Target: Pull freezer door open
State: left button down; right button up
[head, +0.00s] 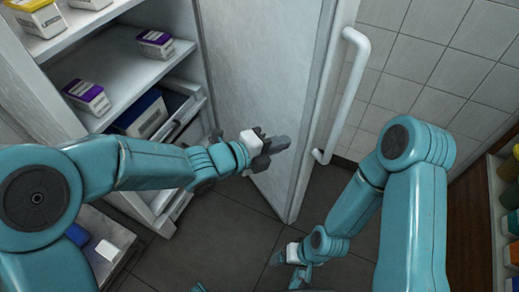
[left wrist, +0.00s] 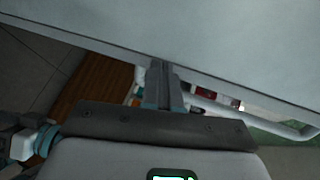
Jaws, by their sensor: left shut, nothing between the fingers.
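The freezer door (head: 250,75) stands swung open, its pale inner face toward the shelves. A white bar handle (head: 347,100) is on its outer side, at the right. My left gripper (head: 284,144) is shut and empty, in front of the inner face near the door's free edge. In the left wrist view the shut fingers (left wrist: 160,68) overlap the lower edge of the door panel (left wrist: 180,30); I cannot tell whether they touch it. The handle (left wrist: 295,128) shows at the right there. My right gripper (head: 280,258) is low, below the door; its fingers are too unclear to read.
The open freezer's shelves (head: 125,75) hold several small boxes, some with purple tops (head: 86,95). A tiled wall (head: 430,60) is behind the handle. A rack of coloured containers (head: 508,195) stands at the far right. The dark floor (head: 225,235) below the door is clear.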

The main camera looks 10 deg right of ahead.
aim_at(300, 134)
pick_arm(q)
jog(key=shift+w+d+r, duration=0.1)
jog(key=shift+w+d, duration=0.25)
jog(key=shift+d, duration=0.35)
jog(key=shift+w+d, duration=0.35)
jog(key=shift+d, duration=0.3)
jog(key=shift+w+d, duration=0.1)
jog(key=shift+d, duration=0.05)
